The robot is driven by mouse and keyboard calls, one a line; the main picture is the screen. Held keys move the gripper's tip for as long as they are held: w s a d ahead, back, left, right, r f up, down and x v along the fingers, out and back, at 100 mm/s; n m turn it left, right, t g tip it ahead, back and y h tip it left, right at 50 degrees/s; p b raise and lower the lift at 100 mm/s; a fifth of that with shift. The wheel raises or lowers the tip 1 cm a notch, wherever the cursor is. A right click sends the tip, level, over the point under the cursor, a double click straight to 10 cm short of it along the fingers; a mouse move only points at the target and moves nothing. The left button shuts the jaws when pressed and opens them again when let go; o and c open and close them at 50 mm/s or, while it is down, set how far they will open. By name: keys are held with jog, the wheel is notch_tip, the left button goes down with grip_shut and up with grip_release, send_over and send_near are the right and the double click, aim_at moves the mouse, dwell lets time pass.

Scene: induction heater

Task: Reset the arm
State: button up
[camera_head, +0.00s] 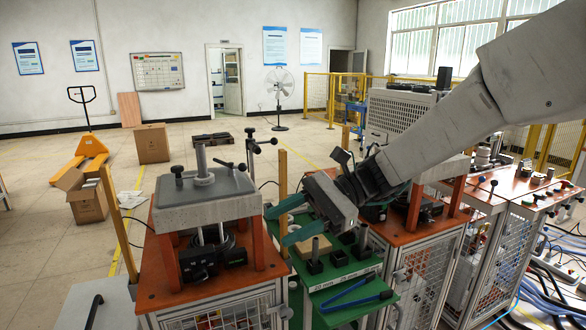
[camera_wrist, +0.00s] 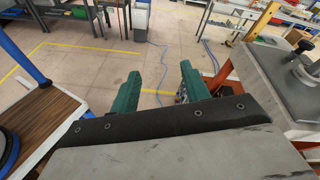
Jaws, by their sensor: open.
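My arm reaches in from the upper right in the head view. My gripper (camera_head: 277,227) is at its end, with two teal fingers pointing left over the green bench, beside the left press machine. The fingers are apart with nothing between them. In the wrist view my gripper (camera_wrist: 160,70) also shows its two teal fingers spread, with bare floor visible between and beyond them. A dark bar and grey body hide what lies directly below.
The left press machine (camera_head: 205,198) stands on an orange-topped cabinet. The green bench (camera_head: 335,270) holds small blocks and blue-handled pliers (camera_head: 357,301). Another orange-topped cabinet (camera_head: 418,232) stands right. In the wrist view a wood-topped surface (camera_wrist: 40,125) lies left and a grey machine (camera_wrist: 275,80) right.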

jog(key=s+d+f+n+t+h, duration=0.2)
jog(key=s+d+n+t+h, duration=0.2)
jog(key=s+d, duration=0.6)
jog(key=s+d+f+n+t+h, duration=0.2)
jog(key=s+d+n+h, duration=0.3)
jog(key=d, duration=1.2)
jog(key=shift+s+f+t+h, duration=0.3)
jog(key=shift+s+t+h, duration=0.6)
jog(key=shift+s+h, duration=1.5)
jog(key=shift+d, duration=0.1)
